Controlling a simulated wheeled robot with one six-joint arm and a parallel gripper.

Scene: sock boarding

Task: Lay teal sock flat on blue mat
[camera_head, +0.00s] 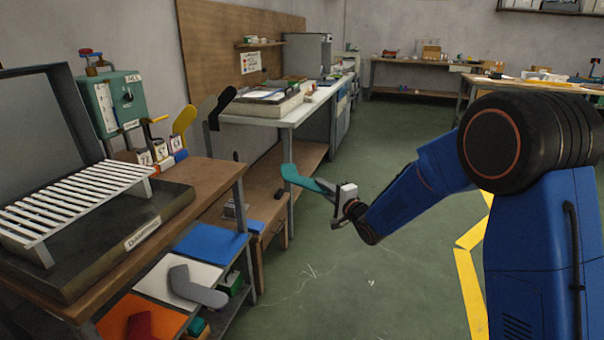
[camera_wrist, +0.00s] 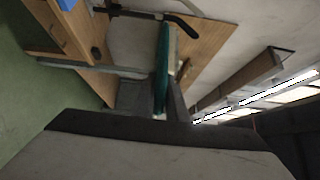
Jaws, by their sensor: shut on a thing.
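The teal sock (camera_head: 308,180) is held in the air by my gripper (camera_head: 338,203), to the right of the blue mat. In the wrist view the teal sock (camera_wrist: 163,60) stands edge-on between the fingers of my gripper (camera_wrist: 160,95), which is shut on it. The blue mat (camera_head: 210,243) lies bare on the low shelf beside the wooden bench. A small blue patch, perhaps the mat, shows at the top left of the wrist view.
A white mat (camera_head: 158,283) with a grey sock (camera_head: 196,287) and an orange mat (camera_head: 112,318) with a red sock (camera_head: 140,326) lie nearer me. The bench (camera_head: 208,183) carries a slatted rack (camera_head: 75,203) and a teal machine (camera_head: 112,100). The green floor (camera_head: 400,270) is mostly clear.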

